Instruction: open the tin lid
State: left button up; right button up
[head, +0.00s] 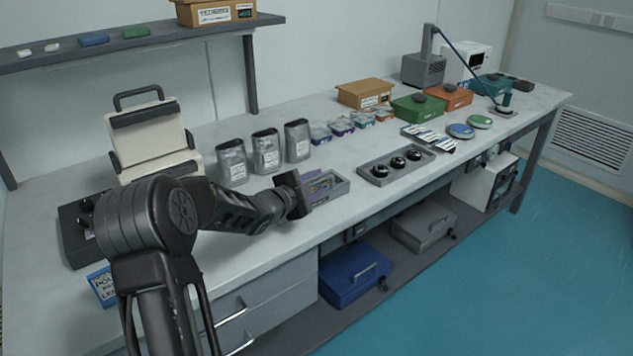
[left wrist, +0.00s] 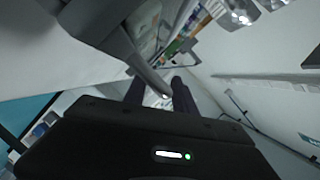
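A grey rectangular tin (head: 342,189) stands on the table's front half, open at the top, with purple and greenish items showing inside. My left gripper (head: 303,193) is at its left end and hides that end. In the left wrist view, the left gripper's two dark fingers (left wrist: 159,92) are apart. A grey strip (left wrist: 146,76), perhaps the tin's edge or lid, runs down between them; I cannot tell if they touch it. I cannot make out the lid clearly in the head view. My right gripper is not in view.
Several grey pouches (head: 266,152) stand behind the tin. A grey tray with black knobs (head: 397,166) lies to its right. A beige case (head: 152,140) stands at the left. The table's front edge is close to the tin.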

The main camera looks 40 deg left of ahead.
pick_arm(q)
jog(key=shift+w, duration=0.1)
jog(key=shift+c, duration=0.5)
grip_shut()
dwell(0.9)
